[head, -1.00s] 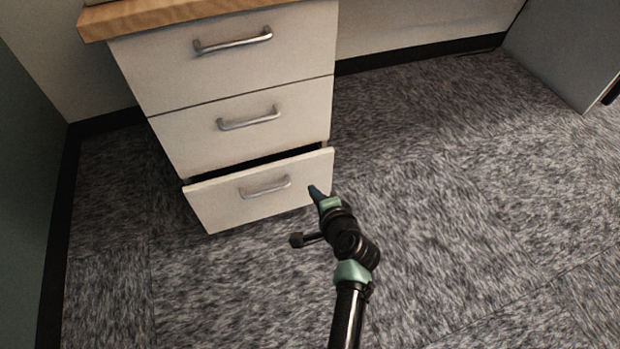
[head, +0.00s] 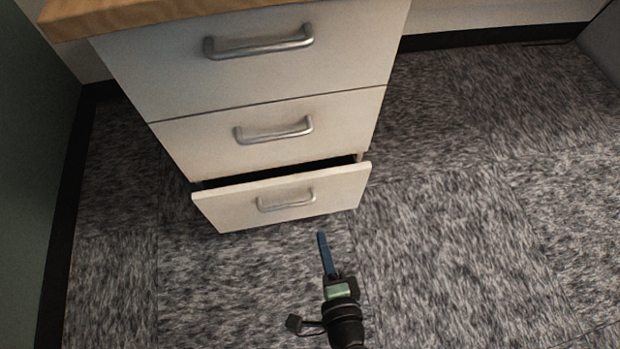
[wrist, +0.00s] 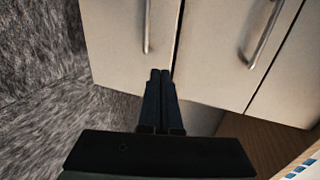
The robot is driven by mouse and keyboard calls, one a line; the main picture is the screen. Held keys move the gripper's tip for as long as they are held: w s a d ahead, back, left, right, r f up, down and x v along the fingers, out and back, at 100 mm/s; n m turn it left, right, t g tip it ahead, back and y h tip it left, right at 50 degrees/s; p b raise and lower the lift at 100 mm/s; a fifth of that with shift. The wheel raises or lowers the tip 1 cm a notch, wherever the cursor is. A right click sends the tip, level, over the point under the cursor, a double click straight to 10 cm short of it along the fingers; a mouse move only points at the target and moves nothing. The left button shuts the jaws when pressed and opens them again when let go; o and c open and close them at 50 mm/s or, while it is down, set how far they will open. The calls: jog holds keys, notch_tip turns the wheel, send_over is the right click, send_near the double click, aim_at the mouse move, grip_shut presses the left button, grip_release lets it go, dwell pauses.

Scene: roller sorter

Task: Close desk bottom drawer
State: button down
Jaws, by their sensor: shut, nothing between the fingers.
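The bottom drawer (head: 235,211) of the white desk unit is partly open, with a dark gap above its front. Its silver handle (head: 286,200) faces me. My gripper (head: 322,236) is shut and empty. In the head view its blue fingers point toward the drawer front from just below its right half, and appear apart from it. In the wrist view my gripper (wrist: 160,72) shows its dark fingertips together, overlapping the bottom drawer's front (wrist: 115,40) in the picture. I cannot tell the exact distance between them. The drawer's inside is mostly hidden.
The middle drawer (head: 200,145) and top drawer (head: 160,75) are closed. A wooden desktop (head: 130,12) is above. A dark green wall (head: 30,150) stands at the left. Grey carpet (head: 460,230) is clear at the right.

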jog(key=b, duration=0.3)
send_near(307, 179)
jog(key=w+f, duration=0.2)
jog(key=w+a+f, duration=0.1)
jog(key=w, duration=0.1)
jog(key=shift+w+a+f, duration=0.15)
jog(key=shift+w+f, duration=0.2)
jog(key=shift+f, duration=0.05)
jog(key=shift+w+a, duration=0.2)
jog(key=shift+w, duration=0.45)
jog(key=w, duration=0.2)
jog(key=w+a, duration=0.1)
jog(key=w, duration=0.1)
jog(key=shift+w+a, duration=0.1)
jog(key=shift+w, duration=0.1)
jog(key=shift+w+r, duration=0.15)
jog(key=shift+r, duration=0.05)
jog(key=shift+a+b, duration=0.1)
jog(key=shift+b, duration=0.2)
